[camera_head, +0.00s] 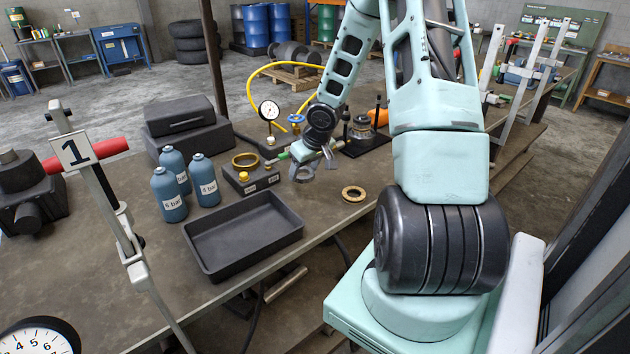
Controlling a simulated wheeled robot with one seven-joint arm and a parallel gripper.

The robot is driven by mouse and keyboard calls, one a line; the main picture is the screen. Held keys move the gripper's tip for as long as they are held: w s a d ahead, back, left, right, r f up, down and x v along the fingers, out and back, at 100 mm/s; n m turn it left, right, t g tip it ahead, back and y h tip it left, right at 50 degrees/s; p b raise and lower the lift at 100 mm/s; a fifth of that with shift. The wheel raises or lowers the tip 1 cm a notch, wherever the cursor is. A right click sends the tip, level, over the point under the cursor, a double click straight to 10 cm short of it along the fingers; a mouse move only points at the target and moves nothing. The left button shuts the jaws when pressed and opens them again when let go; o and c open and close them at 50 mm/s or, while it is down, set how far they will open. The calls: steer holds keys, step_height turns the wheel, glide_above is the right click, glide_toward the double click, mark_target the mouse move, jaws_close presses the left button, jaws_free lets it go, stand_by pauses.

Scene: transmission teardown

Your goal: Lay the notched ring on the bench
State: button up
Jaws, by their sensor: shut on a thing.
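My gripper (312,160) is over the bench (345,222), right of the small black box. It is shut on a grey ring (303,178), which appears to be the notched ring. The ring hangs at the jaws and looks clear of the bench top, though the exact gap is hard to tell. Its notches are too small to make out, and the jaws hide part of its edge. A separate brass-coloured ring (353,193) lies flat on the bench to the right of the gripper.
A black tray (243,253) lies at the front, with blue bottles (170,200) to its left. The small black box (250,181) carries another brass ring (245,160). A dial gauge (269,111) and black fixture (363,134) stand behind. Bare bench lies around the loose ring.

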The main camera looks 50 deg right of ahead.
mark_target(306, 194)
steer(key=shift+f+b, duration=1.35)
steer(key=shift+f, duration=1.4)
steer(key=shift+f, duration=0.15)
steer(key=o, duration=1.2)
steer(key=shift+o, duration=0.2)
